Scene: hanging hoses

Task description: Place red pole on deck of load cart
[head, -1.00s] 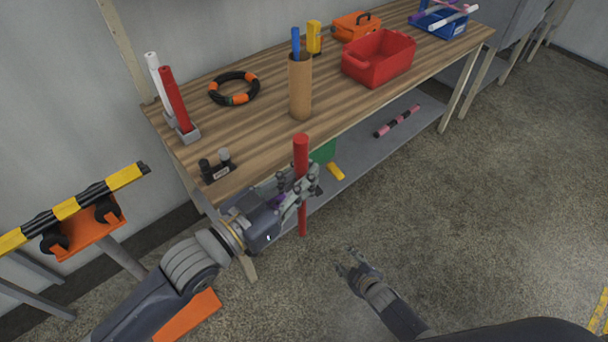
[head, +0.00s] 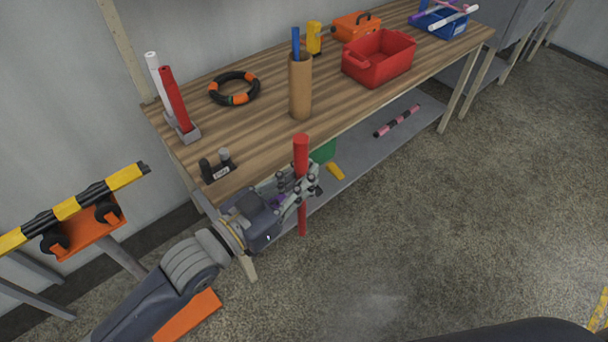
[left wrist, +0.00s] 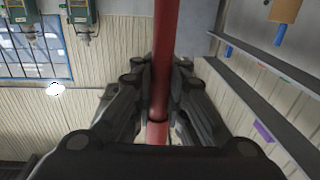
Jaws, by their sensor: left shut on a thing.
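A red pole (head: 301,148) stands upright in my left gripper (head: 302,184), in front of the workbench's near edge. The gripper is shut around its middle, and the pole sticks out above and below the fingers. In the left wrist view the red pole (left wrist: 166,45) runs between the two closed fingers (left wrist: 158,95). Another red pole (head: 175,98) leans beside a white one in a grey holder on the bench. I cannot make out a load cart for certain; a flat orange surface (head: 188,315) shows partly behind my left arm. My right gripper is out of view.
The wooden workbench (head: 270,130) carries a black-and-orange ring (head: 234,88), a brown tube (head: 300,88) with a blue rod and a red bin (head: 378,57). A yellow-black pole (head: 70,207) lies on an orange roller stand at left. The floor at right is clear.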

